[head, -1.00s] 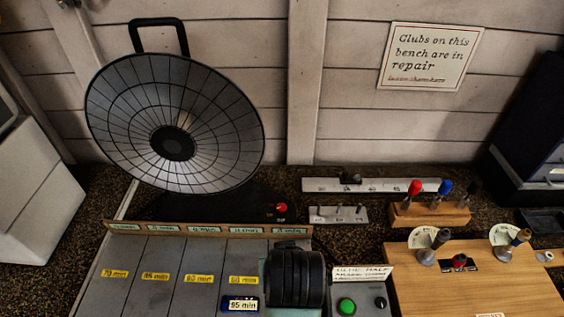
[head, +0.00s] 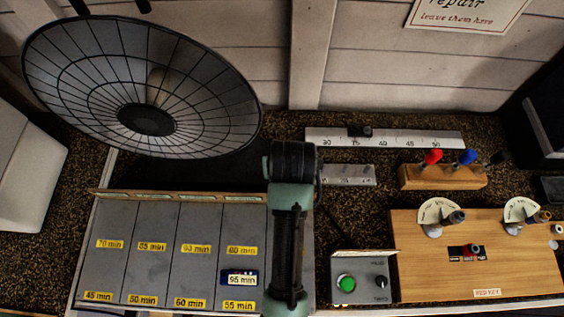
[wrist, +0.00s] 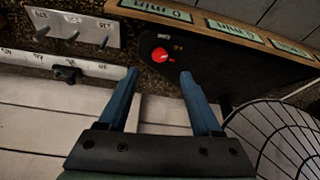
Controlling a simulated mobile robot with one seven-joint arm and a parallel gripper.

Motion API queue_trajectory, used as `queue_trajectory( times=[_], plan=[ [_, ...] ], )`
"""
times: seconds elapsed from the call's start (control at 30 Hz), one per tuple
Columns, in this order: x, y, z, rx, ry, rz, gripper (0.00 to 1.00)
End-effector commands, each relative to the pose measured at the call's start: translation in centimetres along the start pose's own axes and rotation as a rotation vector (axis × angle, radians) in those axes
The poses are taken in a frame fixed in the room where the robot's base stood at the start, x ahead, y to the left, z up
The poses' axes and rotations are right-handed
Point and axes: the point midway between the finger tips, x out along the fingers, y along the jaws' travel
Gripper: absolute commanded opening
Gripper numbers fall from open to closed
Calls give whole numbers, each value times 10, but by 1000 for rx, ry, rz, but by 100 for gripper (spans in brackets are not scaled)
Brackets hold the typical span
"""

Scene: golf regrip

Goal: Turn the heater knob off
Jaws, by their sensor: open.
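The heater is a round dish with a wire grille (head: 95,85) at the left of the head view. Its dark base (wrist: 215,60) shows in the wrist view, with a red round knob (wrist: 161,54) on its face. Small marks sit beside the knob, too small to read. My gripper (wrist: 159,74) has two blue fingers, open and empty. In the picture the fingertips lie either side of and just below the knob; I see no contact. In the head view my arm hides the knob and the gripper.
A grey panel with yellow minute labels (head: 110,244) lies in front of the heater. To the right are a grey box with a green button (head: 346,283), a wooden board (head: 430,285), a wooden block with coloured handles (head: 440,178) and a white ruler (head: 315,135).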

Motion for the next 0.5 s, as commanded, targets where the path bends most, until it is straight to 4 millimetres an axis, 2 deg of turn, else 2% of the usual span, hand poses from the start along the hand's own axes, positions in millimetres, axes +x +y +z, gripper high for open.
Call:
queue_trajectory(
  times=[0.2,0.5],
  plan=[
    [38,0,0,1,-3,0,66],
    [72,0,0,0,0,0,66]
  ],
)
